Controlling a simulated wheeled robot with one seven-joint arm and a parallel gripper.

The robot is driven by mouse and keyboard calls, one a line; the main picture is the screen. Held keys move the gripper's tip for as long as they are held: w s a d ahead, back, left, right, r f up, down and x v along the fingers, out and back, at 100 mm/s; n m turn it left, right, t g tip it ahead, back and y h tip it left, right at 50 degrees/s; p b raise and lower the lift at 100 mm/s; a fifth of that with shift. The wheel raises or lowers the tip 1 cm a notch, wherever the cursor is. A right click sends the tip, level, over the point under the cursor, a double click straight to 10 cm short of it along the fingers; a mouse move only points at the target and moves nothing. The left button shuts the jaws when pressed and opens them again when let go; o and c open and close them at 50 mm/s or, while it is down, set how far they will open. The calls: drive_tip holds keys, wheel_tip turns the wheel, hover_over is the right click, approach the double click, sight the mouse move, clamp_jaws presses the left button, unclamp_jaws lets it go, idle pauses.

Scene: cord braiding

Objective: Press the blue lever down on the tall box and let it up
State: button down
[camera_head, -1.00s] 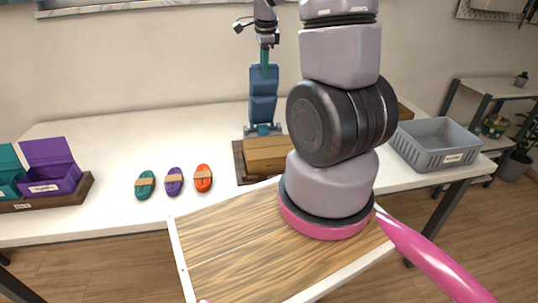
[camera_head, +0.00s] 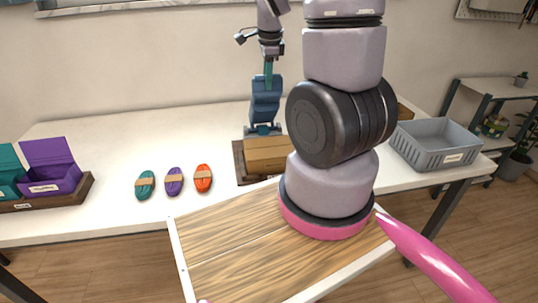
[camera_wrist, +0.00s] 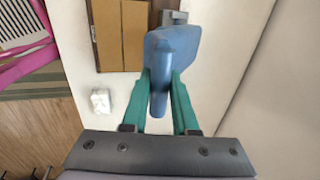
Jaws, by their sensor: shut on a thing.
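The blue lever (camera_head: 266,88) shows in the head view as a blue upright piece with a break partway down; its upper part leans a little. It stands on a dark blue-grey foot (camera_head: 263,130) behind the wooden box (camera_head: 268,155). In the wrist view the lever (camera_wrist: 160,90) runs between my teal fingers, its far end broad. The wooden box also shows in the wrist view (camera_wrist: 122,35). My gripper (camera_wrist: 160,95) is shut on the lever. In the head view my gripper (camera_head: 268,74) is at the lever's top, its fingertips hard to make out.
Three cord bundles, teal (camera_head: 145,185), purple (camera_head: 174,182) and orange (camera_head: 203,178), lie left of the wooden box. A purple bin (camera_head: 52,180) and a teal bin stand at far left. A grey crate (camera_head: 437,143) stands at right. The table's back left is clear.

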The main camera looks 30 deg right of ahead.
drive_tip(key=shift+s+a+f, duration=0.15)
drive_tip(key=shift+s+f, duration=0.1)
drive_tip(key=shift+s, duration=0.3)
drive_tip(key=s+f, duration=0.1)
drive_tip(key=s, duration=0.1)
drive_tip(key=s+a+f, duration=0.1)
drive_tip(key=s, duration=0.1)
drive_tip(key=shift+f, duration=0.2)
